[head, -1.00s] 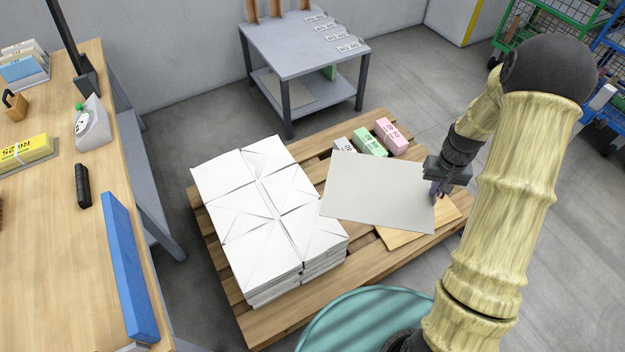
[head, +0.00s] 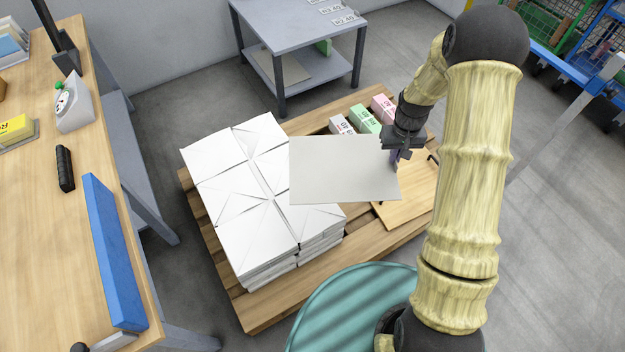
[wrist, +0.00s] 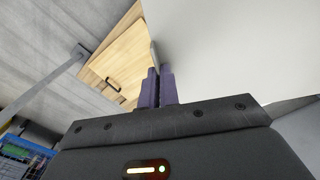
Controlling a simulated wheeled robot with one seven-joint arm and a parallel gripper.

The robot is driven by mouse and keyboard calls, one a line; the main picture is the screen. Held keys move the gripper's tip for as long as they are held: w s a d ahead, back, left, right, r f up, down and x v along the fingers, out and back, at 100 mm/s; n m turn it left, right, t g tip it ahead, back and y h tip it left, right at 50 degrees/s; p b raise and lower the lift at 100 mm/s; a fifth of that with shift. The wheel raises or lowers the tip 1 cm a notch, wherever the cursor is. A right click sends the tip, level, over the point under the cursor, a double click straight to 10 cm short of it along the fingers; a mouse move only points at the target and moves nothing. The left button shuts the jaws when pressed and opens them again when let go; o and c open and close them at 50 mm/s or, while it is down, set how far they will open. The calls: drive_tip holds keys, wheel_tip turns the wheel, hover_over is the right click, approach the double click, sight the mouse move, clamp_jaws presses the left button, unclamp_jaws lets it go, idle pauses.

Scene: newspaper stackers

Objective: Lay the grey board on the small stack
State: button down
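The grey board (head: 343,170) is a flat, pale sheet held roughly level. My gripper (head: 397,158) is shut on its right edge. In the wrist view, the two purple fingers (wrist: 158,88) pinch the edge of the board (wrist: 230,45). The low stack of white folded-paper bundles (head: 238,205) stands on the left of the pallet. In the head view, the board's left part covers some of the stack's right side. The board appears above the stack, but the size of the gap cannot be told.
The wooden pallet (head: 255,312) bears the stack, a wooden board with dark handles (head: 412,200) and white, green (head: 365,119) and pink bundles behind. A workbench (head: 45,240) runs along the left, with a long blue bar (head: 113,250). A grey table (head: 290,40) stands behind.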

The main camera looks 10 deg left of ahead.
sight(353, 163)
drive_tip(key=a+f+n+b, duration=0.1)
drive_tip(key=a+f, duration=0.1)
drive_tip(key=a, duration=0.1)
drive_tip(key=a+f+n+b, duration=0.1)
drive_tip(key=a+f+b, duration=0.1)
drive_tip(key=a+f, duration=0.1)
drive_tip(key=w+a+f+b, duration=0.1)
drive_tip(key=a+f, duration=0.2)
drive_tip(key=a, duration=0.2)
drive_tip(key=shift+a+n+b, duration=0.2)
drive_tip(key=shift+n+b, duration=0.1)
drive_tip(key=shift+n, duration=0.1)
drive_tip(key=s+a+f+n+b, duration=0.1)
drive_tip(key=a+f+b, duration=0.1)
drive_tip(key=a, duration=0.4)
drive_tip(key=s+a+f+n+b, duration=0.1)
drive_tip(key=a+f+b, duration=0.1)
drive_tip(key=a+f, duration=0.2)
drive_tip(key=shift+a+f+n, duration=0.25)
drive_tip(key=shift+a+n, duration=0.15)
drive_tip(key=shift+a, duration=0.55)
drive_tip(key=shift+s+r, duration=0.1)
drive_tip(key=shift+s, duration=0.05)
drive_tip(key=shift+f+b, duration=1.7)
drive_tip(key=shift+f, duration=2.9)
drive_tip(key=c, duration=1.6)
unclamp_jaws()
drive_tip(key=shift+o, duration=0.2)
